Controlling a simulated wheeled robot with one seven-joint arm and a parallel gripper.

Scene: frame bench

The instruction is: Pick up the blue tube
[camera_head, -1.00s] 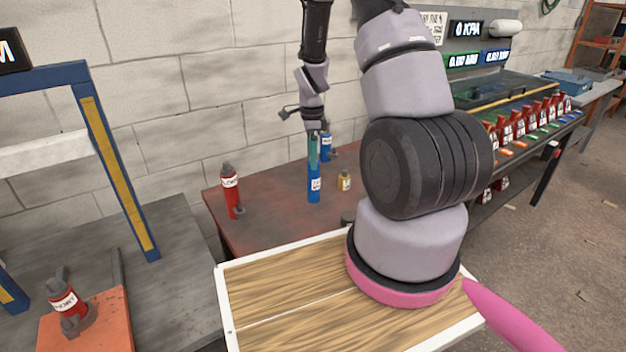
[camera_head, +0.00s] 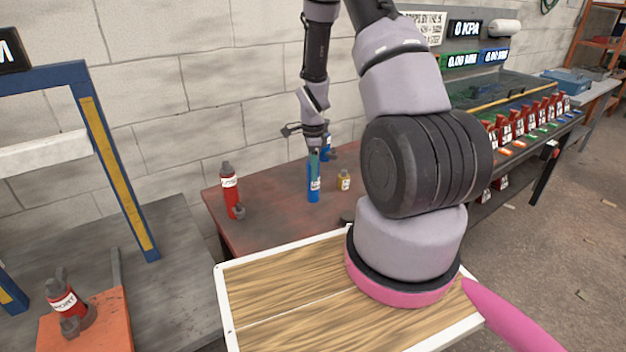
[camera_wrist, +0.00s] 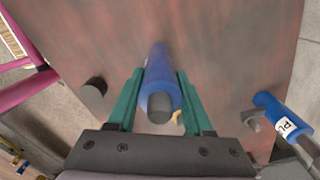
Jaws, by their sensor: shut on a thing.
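The blue tube (camera_head: 313,188) stands upright on the reddish-brown table, with a white label low on its side. My gripper (camera_head: 315,153) is above it, with its fingers down around the tube's upper part. In the wrist view the blue tube (camera_wrist: 158,88) lies between the two green fingers of my gripper (camera_wrist: 160,100), which are shut on it. The tube's dark grey top end faces the wrist camera. Whether its base touches the table is hard to tell.
A second blue bottle (camera_head: 327,143) stands just behind, also in the wrist view (camera_wrist: 280,115). A red bottle (camera_head: 230,190) stands left on the table (camera_head: 270,225). A small yellow bottle (camera_head: 344,181) is close on the right. The brick wall (camera_head: 200,100) is behind.

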